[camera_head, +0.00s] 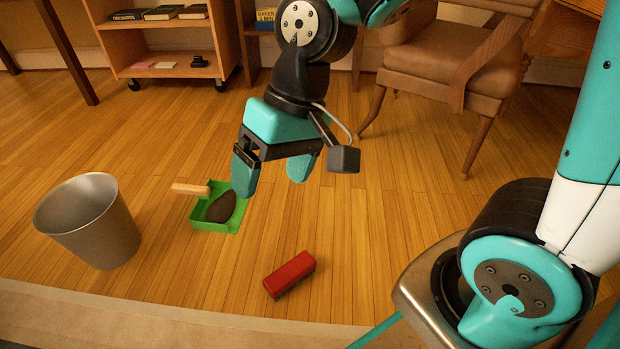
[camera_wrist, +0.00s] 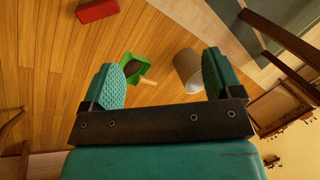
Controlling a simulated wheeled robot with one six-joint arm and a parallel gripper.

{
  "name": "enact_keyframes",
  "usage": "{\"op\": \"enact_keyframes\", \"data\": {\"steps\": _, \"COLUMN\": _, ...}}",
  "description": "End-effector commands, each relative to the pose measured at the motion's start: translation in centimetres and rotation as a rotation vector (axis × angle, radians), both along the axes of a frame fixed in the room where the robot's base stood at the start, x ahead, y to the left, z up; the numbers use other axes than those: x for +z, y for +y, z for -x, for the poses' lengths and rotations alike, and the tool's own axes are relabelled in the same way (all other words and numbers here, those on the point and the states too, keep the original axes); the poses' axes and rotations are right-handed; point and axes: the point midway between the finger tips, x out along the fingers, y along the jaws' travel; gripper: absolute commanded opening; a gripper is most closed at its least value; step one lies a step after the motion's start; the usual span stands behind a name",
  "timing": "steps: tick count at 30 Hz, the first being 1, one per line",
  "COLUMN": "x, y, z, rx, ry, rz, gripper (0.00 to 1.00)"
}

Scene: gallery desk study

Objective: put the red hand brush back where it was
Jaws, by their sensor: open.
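The red hand brush (camera_head: 290,273) lies on the wooden floor, in front of and to the right of the green dustpan in the head view. It also shows at the top of the wrist view (camera_wrist: 97,10). The green dustpan (camera_head: 229,222) lies on the floor with a dark lump (camera_head: 219,207) in it and a light wooden handle (camera_head: 190,189). My gripper (camera_head: 272,178) is open and empty, with its fingers apart, above the floor. In the wrist view the dustpan (camera_wrist: 140,62) shows between the fingers, below them. Nothing touches the fingers.
A grey metal bin (camera_head: 105,225) stands left of the dustpan. A brown chair (camera_head: 440,65) stands at the back right. A low wheeled shelf (camera_head: 165,40) with books is at the back left. Floor around the brush is clear. A pale rug edge (camera_head: 170,315) runs along the front.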

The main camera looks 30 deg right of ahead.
Motion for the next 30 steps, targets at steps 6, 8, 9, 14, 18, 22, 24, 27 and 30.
{"op": "enact_keyframes", "data": {"steps": 6, "x": 3.5, "y": -0.4, "z": 6.4, "rx": 0.310, "ry": -0.135, "rz": 0.002, "gripper": 0.85}}
{"op": "enact_keyframes", "data": {"steps": 8, "x": 3.8, "y": -0.7, "z": 7.1, "rx": 0.350, "ry": -0.152, "rz": 0.003, "gripper": 0.85}}
{"op": "enact_keyframes", "data": {"steps": 9, "x": 3.9, "y": -0.9, "z": 7.5, "rx": 0.367, "ry": -0.158, "rz": 0.004, "gripper": 0.85}}
{"op": "enact_keyframes", "data": {"steps": 14, "x": 4.0, "y": -0.9, "z": 7.8, "rx": 0.384, "ry": -0.161, "rz": 0.006, "gripper": 0.85}}
{"op": "enact_keyframes", "data": {"steps": 18, "x": 4.0, "y": -0.9, "z": 7.7, "rx": 0.382, "ry": -0.161, "rz": 0.005, "gripper": 0.85}}
{"op": "enact_keyframes", "data": {"steps": 22, "x": 4.0, "y": -0.9, "z": 7.7, "rx": 0.380, "ry": -0.162, "rz": 0.004, "gripper": 0.85}}
{"op": "enact_keyframes", "data": {"steps": 24, "x": 4.0, "y": -0.9, "z": 7.7, "rx": 0.380, "ry": -0.162, "rz": 0.004, "gripper": 0.85}}
{"op": "enact_keyframes", "data": {"steps": 27, "x": 4.0, "y": -0.9, "z": 7.7, "rx": 0.380, "ry": -0.163, "rz": 0.004, "gripper": 0.85}}
{"op": "enact_keyframes", "data": {"steps": 30, "x": 4.0, "y": -0.9, "z": 7.7, "rx": 0.379, "ry": -0.162, "rz": 0.004, "gripper": 0.85}}
